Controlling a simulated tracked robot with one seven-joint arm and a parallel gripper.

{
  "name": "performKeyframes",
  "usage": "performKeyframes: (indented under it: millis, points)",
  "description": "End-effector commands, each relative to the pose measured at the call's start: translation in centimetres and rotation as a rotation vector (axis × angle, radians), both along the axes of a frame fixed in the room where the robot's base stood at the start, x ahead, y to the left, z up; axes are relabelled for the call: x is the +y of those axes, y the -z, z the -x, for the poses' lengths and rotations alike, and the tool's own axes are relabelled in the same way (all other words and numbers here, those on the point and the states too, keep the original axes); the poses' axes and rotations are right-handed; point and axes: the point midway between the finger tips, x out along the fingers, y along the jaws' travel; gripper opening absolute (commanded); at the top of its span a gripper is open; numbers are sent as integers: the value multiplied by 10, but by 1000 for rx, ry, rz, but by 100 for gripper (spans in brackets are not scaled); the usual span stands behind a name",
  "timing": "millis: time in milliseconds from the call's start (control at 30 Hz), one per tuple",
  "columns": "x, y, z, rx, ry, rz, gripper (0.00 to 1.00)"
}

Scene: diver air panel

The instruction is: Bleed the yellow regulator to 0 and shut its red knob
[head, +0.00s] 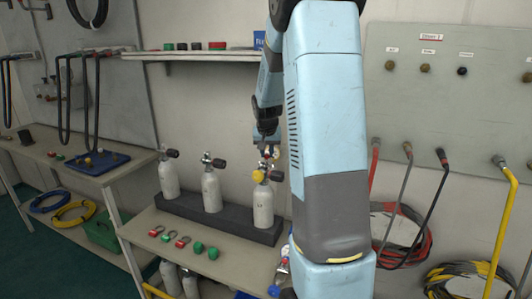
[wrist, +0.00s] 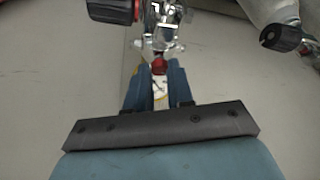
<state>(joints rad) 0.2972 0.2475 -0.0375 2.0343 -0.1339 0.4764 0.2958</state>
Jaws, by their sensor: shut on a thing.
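The yellow regulator (head: 260,176) sits on the valve of the rightmost white cylinder (head: 263,206) in the head view. Its red knob (wrist: 159,63) shows in the wrist view between the tips of my gripper's blue fingers (wrist: 159,75). My gripper is shut on the red knob, with the metal valve parts just beyond it. In the head view my gripper (head: 267,146) is small, above the regulator. Only a sliver of yellow shows beside the fingers in the wrist view. I cannot read any gauge.
Two more white cylinders (head: 211,190) stand to the left in a dark rack (head: 184,208). Black valve knobs show close by at the upper left (wrist: 110,10) and upper right (wrist: 281,38) of the wrist view. Red and green fittings (head: 198,247) lie on the bench front. A shelf (head: 190,55) runs above.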

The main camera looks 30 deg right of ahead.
Motion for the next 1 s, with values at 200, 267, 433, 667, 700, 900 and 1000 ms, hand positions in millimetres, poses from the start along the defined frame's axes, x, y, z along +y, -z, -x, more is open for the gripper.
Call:
performKeyframes:
  millis: [200, 267, 433, 667, 700, 900, 1000]
  points:
    - [-4, 0, 2, -1, -172, -1, 0]
    - [-4, 0, 2, -1, -220, -1, 0]
    - [-5, 0, 2, 0, -358, -3, 0]
    - [-6, 0, 2, 0, -527, -1, 0]
    - [-7, 0, 2, 0, -554, -1, 0]
    - [-7, 0, 1, 1, -659, -1, 0]
    - [-8, 0, 2, 1, -694, -1, 0]
